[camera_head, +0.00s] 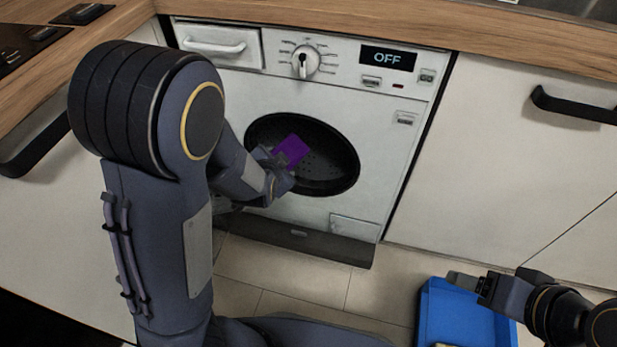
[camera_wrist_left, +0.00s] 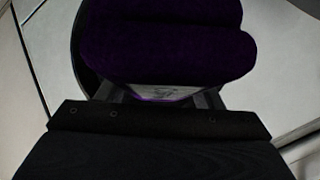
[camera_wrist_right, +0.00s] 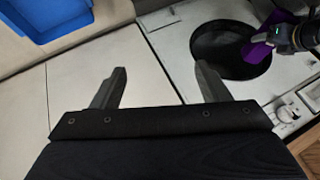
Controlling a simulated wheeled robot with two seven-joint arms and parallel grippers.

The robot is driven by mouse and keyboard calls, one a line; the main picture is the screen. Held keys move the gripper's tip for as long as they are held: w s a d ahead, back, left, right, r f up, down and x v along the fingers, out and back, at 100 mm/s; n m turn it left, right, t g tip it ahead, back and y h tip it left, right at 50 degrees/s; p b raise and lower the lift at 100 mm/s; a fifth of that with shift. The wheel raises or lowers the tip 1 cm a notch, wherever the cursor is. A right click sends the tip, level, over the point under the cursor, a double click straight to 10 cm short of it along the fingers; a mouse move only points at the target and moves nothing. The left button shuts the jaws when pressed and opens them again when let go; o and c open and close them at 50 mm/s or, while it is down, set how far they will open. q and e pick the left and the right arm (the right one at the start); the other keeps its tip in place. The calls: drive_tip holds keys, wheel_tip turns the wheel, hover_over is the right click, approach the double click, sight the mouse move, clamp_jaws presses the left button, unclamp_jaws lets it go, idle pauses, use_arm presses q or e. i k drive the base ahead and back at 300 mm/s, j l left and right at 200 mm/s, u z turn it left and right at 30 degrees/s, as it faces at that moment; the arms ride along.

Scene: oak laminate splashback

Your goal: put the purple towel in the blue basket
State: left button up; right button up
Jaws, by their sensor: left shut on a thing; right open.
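The purple towel (camera_head: 291,151) is in my left gripper (camera_head: 277,170) at the mouth of the washing machine's round drum opening (camera_head: 335,180). The left wrist view shows the folded towel (camera_wrist_left: 165,45) filling the space between the fingers, and the right wrist view shows it (camera_wrist_right: 257,45) against the dark drum. The blue basket (camera_head: 432,312) stands on the floor at the lower right, partly behind my right gripper (camera_head: 468,281). The basket also shows in the right wrist view (camera_wrist_right: 62,36). My right gripper is open and empty, with its fingers apart in its wrist view (camera_wrist_right: 160,88).
The white washing machine (camera_head: 385,123) stands under a wooden worktop (camera_head: 400,32), its display reading OFF. White cupboards with black handles (camera_head: 572,105) flank it. The tiled floor (camera_head: 310,281) between machine and basket is clear. Something pale lies at the picture's bottom edge in the basket.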

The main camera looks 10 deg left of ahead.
sight(449, 315)
drive_tip(key=z, duration=1.4)
drive_tip(key=j+z, duration=0.25)
drive_tip(key=i+j+z, duration=0.1)
drive_tip(key=j+z, duration=0.2)
drive_tip(key=i, duration=0.15)
